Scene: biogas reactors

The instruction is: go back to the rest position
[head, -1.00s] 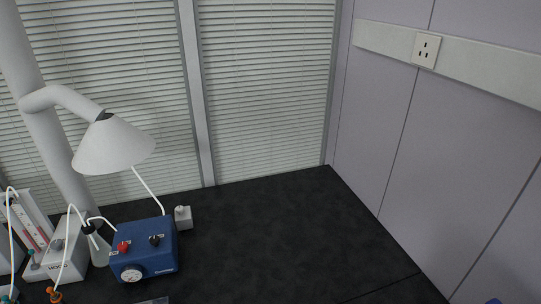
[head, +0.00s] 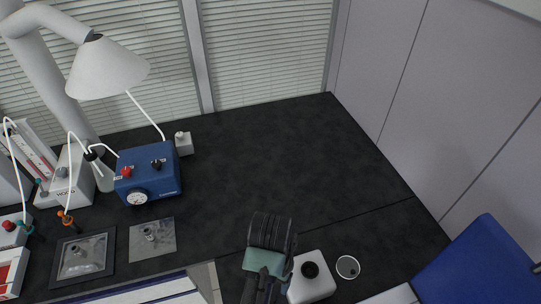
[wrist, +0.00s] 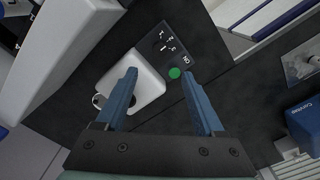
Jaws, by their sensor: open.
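My gripper (wrist: 158,72) is open in the wrist view, its two blue fingers apart with nothing between them. Beyond the fingers lies a white device (wrist: 150,88) with a dark panel (wrist: 168,48) that bears a green round button. The fingers seem to be above it; I cannot tell the height. In the head view the end of my arm shows at the bottom middle, dark and teal, and the fingers are not clear there. Close to its right is a white box (head: 322,287) with a black round top.
A blue pump box (head: 147,172) with a gauge stands at the left under a white hood (head: 107,68). A clear round dish (head: 348,267) and a blue chair-like object (head: 478,265) are at right. The bench's back middle (head: 260,150) is clear.

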